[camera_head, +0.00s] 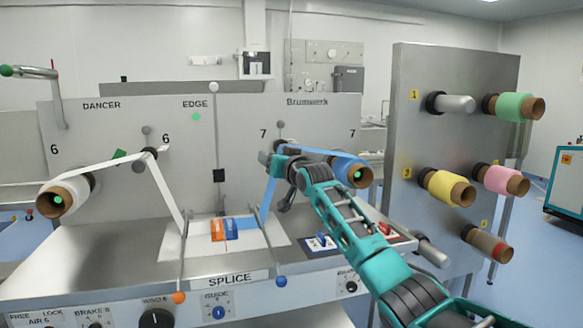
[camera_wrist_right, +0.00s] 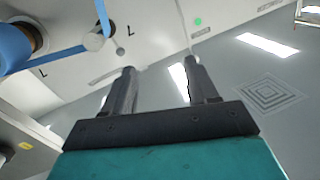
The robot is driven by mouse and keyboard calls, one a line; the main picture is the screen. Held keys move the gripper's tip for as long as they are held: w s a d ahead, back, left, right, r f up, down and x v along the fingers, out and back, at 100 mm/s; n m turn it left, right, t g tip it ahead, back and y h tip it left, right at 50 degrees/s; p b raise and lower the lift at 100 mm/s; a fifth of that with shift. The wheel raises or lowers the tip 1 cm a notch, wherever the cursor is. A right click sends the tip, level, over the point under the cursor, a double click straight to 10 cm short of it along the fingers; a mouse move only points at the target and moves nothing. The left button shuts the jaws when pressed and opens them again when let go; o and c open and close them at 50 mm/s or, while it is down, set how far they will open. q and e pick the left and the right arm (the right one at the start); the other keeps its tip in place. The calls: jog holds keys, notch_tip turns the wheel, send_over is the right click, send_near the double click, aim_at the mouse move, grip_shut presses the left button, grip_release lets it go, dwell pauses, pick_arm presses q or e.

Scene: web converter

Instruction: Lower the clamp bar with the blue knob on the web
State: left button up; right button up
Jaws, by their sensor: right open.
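The blue knob (camera_head: 281,282) is a ball on the front end of a thin grey clamp bar (camera_head: 266,245) at the right side of the splice table (camera_head: 265,238). The bar slants back from the knob beside the blue web (camera_head: 269,191); whether it touches the web I cannot tell. My right gripper (camera_head: 272,160) is above and behind the knob, in front of the upright panel, near the blue web. In the right wrist view its two dark fingers (camera_wrist_right: 160,68) are apart with nothing between them. My left gripper is not in view.
An orange knob (camera_head: 179,298) ends a similar bar on the left, beside the white web (camera_head: 168,190). Orange and blue blocks (camera_head: 225,229) sit mid-table. The blue roll (camera_head: 350,171) is behind my right arm. A grey board (camera_head: 420,135) with colored rolls stands at right.

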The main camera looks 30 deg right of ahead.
jog(key=s, duration=0.9)
jog(key=shift+a+b, duration=0.15)
jog(key=shift+b, duration=0.25)
jog(key=shift+s, duration=0.1)
jog(key=s+a+f+n+g+y, duration=0.1)
jog(key=s+a+f, duration=0.3)
jog(key=f, duration=0.6)
jog(key=s+a+f+n+g, duration=0.1)
jog(key=s+a+f+g, duration=0.2)
jog(key=f, duration=0.7)
jog(key=s+a+f+n+y, duration=0.1)
jog(key=s+a+f, duration=0.35)
jog(key=f, duration=0.55)
jog(key=s+a+f+g, duration=0.1)
jog(key=s+a+f, duration=0.1)
jog(key=s+f, duration=0.3)
jog(key=s+a+f+n+g, duration=0.1)
jog(key=s+f, duration=0.4)
jog(key=s, duration=0.6)
jog(key=s+a+f+n+g, duration=0.1)
jog(key=s+a+f, duration=0.2)
jog(key=s+f, duration=0.2)
jog(key=s, duration=0.3)
jog(key=shift+a+y, duration=0.3)
jog(key=shift+a, duration=0.1)
jog(key=shift+s, duration=0.1)
jog(key=shift+c, duration=0.2)
